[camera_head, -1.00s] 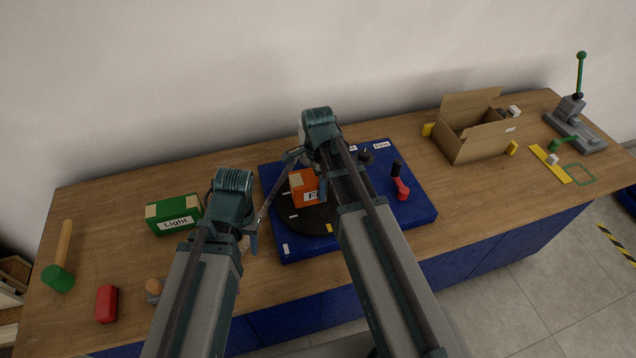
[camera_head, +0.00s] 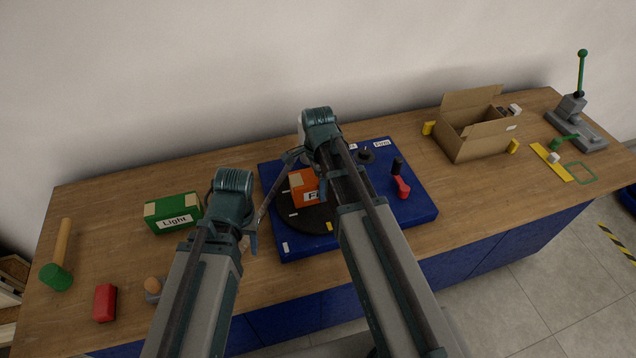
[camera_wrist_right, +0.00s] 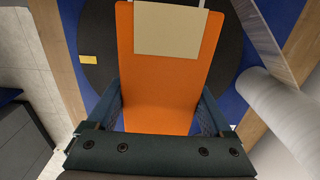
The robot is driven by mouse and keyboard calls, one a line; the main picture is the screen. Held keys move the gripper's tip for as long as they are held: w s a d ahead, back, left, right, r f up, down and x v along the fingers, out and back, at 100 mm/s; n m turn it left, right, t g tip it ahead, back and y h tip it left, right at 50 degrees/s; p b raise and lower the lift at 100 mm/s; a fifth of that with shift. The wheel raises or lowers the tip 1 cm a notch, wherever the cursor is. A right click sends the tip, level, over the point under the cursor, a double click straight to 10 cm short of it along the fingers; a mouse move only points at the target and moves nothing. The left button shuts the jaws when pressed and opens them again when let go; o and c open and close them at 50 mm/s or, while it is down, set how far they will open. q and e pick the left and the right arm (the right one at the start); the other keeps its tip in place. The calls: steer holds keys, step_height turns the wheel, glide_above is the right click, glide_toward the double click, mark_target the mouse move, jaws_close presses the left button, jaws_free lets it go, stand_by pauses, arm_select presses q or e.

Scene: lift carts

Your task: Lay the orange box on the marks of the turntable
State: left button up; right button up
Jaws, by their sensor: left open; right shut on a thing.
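The orange box (camera_head: 302,188), with a beige patch and a partly hidden white label, is over the dark turntable disc (camera_head: 308,221). In the right wrist view the box (camera_wrist_right: 165,85) sits between the two fingers of my right gripper (camera_wrist_right: 162,108), which is shut on it. I cannot tell whether the box touches the disc. White marks and a yellow mark show on the disc around it. My right arm hides part of the box and disc. My left gripper (camera_head: 253,222) is open and empty, beside the left edge of the turntable's blue base (camera_head: 412,214).
A green box labelled Light (camera_head: 172,213) lies left of my left arm. A green-headed mallet (camera_head: 58,275) and a red block (camera_head: 105,303) lie further left. An open cardboard box (camera_head: 462,147) stands further right.

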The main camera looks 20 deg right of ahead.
steer(key=shift+f+b, duration=0.5)
steer(key=shift+f, duration=0.05)
steer(key=o, duration=1.5)
steer(key=shift+r, duration=0.1)
step_height(320, 180, up, 14)
steer(key=p, duration=1.4)
